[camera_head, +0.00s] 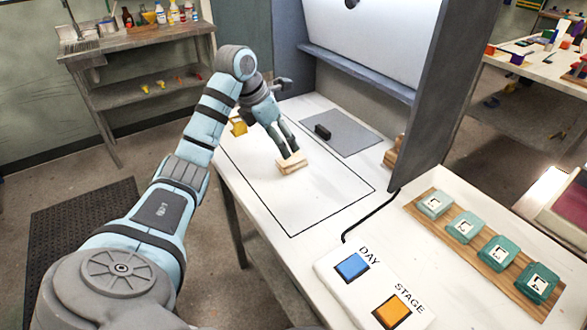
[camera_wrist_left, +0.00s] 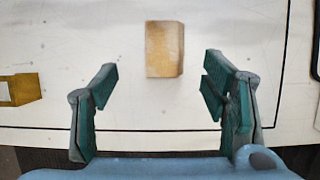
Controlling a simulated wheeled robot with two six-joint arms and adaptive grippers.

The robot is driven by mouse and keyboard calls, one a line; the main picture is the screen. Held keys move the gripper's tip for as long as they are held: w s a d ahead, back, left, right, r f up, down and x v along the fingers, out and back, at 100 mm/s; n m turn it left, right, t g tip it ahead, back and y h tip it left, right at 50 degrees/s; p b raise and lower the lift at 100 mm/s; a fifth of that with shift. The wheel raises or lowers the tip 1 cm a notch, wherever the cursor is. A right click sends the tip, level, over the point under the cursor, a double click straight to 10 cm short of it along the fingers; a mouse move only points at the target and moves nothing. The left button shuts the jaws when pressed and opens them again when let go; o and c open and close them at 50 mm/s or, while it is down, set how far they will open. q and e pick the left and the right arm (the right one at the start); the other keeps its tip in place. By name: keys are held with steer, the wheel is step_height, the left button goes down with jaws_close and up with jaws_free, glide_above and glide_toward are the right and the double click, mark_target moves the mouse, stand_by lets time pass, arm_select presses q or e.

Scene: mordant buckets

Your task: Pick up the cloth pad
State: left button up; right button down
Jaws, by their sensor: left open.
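A small tan block-shaped pad (camera_head: 291,166), which looks to be the cloth pad, lies on the white table inside a black outlined rectangle. My left gripper (camera_head: 288,150) is above it, pointing down, and hides part of its far side. In the left wrist view the pad (camera_wrist_left: 164,49) lies beyond the fingertips, roughly centred between the two open fingers (camera_wrist_left: 160,82). The fingers hold nothing. I cannot tell the exact height gap. My right gripper is not in view.
A yellow object (camera_head: 238,127) sits at the table's left edge. A grey mat (camera_head: 350,142) with a dark block (camera_head: 322,131) lies behind the pad. A grey upright panel (camera_head: 430,90) stands right. A DAY/STAGE button box (camera_head: 340,285) and teal blocks on a wooden board (camera_head: 477,262) are nearer right.

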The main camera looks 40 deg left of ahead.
mark_target(292, 159)
arm_select(q)
steer(key=x, duration=0.4)
steer(key=b+x, duration=0.1)
steer(key=x, duration=0.2)
steer(key=shift+d, duration=0.35)
steer(key=c, duration=0.9)
